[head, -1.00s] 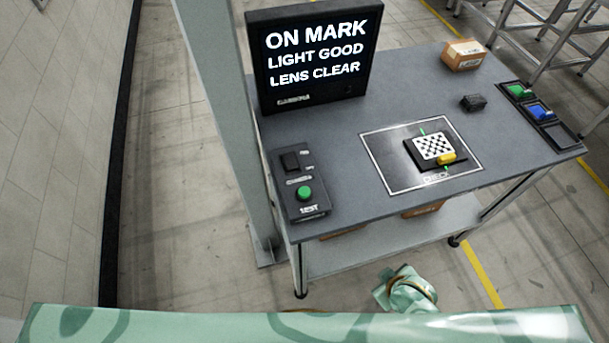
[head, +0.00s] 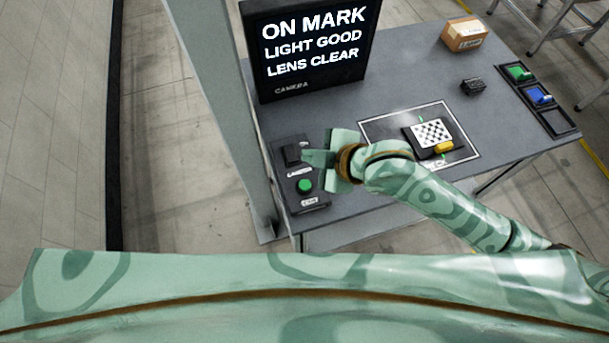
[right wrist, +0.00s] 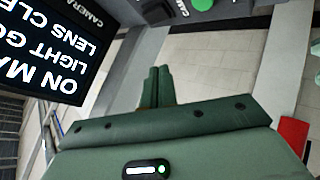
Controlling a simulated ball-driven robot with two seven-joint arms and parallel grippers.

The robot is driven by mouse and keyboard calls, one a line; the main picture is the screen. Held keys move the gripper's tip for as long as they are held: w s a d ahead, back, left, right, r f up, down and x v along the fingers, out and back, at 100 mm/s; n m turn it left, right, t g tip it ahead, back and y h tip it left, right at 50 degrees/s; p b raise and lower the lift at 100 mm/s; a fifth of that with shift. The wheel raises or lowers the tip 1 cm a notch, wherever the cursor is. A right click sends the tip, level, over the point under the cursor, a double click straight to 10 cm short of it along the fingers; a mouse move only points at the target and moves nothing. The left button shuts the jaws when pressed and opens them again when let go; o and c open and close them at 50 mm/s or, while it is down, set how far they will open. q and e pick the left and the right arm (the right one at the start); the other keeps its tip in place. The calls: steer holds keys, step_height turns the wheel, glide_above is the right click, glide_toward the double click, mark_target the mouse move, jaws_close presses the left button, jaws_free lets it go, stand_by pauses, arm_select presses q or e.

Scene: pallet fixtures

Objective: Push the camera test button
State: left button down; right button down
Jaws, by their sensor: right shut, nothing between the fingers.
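The control box (head: 312,205) stands at the table's left front corner. It carries a round green button (head: 304,186) and a black rocker switch (head: 291,154) behind it. The green button also shows at the top of the right wrist view (right wrist: 203,4). My right gripper (head: 306,157) reaches in from the right, its fingertips over the box close to the switch and behind the green button in the head view. Its fingers (right wrist: 159,86) are together and empty in the right wrist view. No contact with the button is visible. My left gripper is out of view.
A monitor (head: 277,90) reads ON MARK, LIGHT GOOD, LENS CLEAR. A grey post (head: 215,80) stands left of the table. A checkered plate (head: 431,134) with a yellow piece (head: 444,147) lies in the framed area. A cardboard box (head: 465,34) and a button tray (head: 558,122) are farther right.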

steer(key=shift+s+a+r+n+g, duration=0.1)
steer(key=shift+s+n+g, duration=0.15)
steer(key=shift+n+g, duration=0.25)
steer(key=shift+s+a+r+n+g, duration=0.1)
steer(key=shift+s+n+g, duration=0.2)
steer(key=shift+n, duration=0.4)
steer(key=shift+w+f, duration=0.1)
steer(key=b, duration=0.9)
glide_above(310, 186)
step_height(310, 186, down, 7)
steer(key=shift+r, duration=0.15)
steer(key=shift+f, duration=1)
steer(key=shift+f, duration=0.2)
steer(key=shift+f, duration=0.15)
